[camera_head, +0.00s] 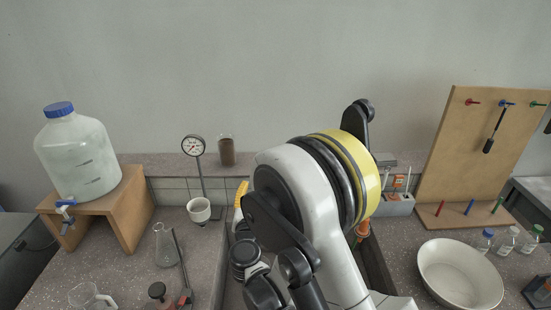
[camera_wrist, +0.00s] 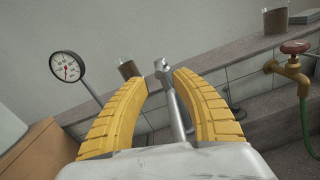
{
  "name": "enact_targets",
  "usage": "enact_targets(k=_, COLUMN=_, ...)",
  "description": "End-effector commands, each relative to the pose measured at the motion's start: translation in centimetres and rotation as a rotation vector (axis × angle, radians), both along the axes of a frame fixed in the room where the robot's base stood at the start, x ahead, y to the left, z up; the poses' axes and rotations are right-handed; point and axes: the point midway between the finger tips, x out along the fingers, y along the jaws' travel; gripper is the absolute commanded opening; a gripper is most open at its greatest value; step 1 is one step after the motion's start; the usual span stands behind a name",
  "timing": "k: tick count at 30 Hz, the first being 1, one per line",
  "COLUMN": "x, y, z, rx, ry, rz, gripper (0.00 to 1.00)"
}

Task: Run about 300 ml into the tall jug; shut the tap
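The large white carboy (camera_head: 78,155) with a blue cap stands on a wooden stand at the left in the head view. Its tap (camera_head: 66,206) has a blue handle; I cannot tell whether it is open. A clear jug with a handle (camera_head: 88,296) is partly cut off at the bottom left; its contents cannot be made out. In the wrist view, my gripper (camera_wrist: 162,79) has its yellow fingers apart. A metal post (camera_wrist: 172,95) shows between them, apparently beyond them, not gripped. In the head view, my arm hides most of the gripper.
A conical flask (camera_head: 165,250), a retort stand (camera_head: 184,270) and a dial gauge (camera_head: 194,146) are on the left bench. A brown-filled glass (camera_head: 227,152) sits on the ledge. A brass tap (camera_wrist: 293,66) with a green hose is at right in the wrist view. A white bowl (camera_head: 432,283) is at right.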

Motion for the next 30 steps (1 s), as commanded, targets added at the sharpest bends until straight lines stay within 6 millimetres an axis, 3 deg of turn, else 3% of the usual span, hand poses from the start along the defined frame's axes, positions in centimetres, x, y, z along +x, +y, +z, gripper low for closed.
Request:
enact_targets(k=5, x=1.5, y=0.1, z=-0.2, rx=-0.019, ry=-0.006, rz=0.004, gripper=0.32)
enact_targets(k=18, x=9.5, y=-0.3, z=-0.3, rx=-0.015, ry=-0.004, rz=0.004, gripper=0.32)
enact_targets(k=23, x=10.6, y=-0.4, z=-0.2, rx=-0.014, ry=-0.004, rz=0.003, gripper=0.32)
enact_targets(k=30, x=10.7, y=-0.4, z=-0.1, rx=-0.014, ry=-0.004, rz=0.004, gripper=0.32)
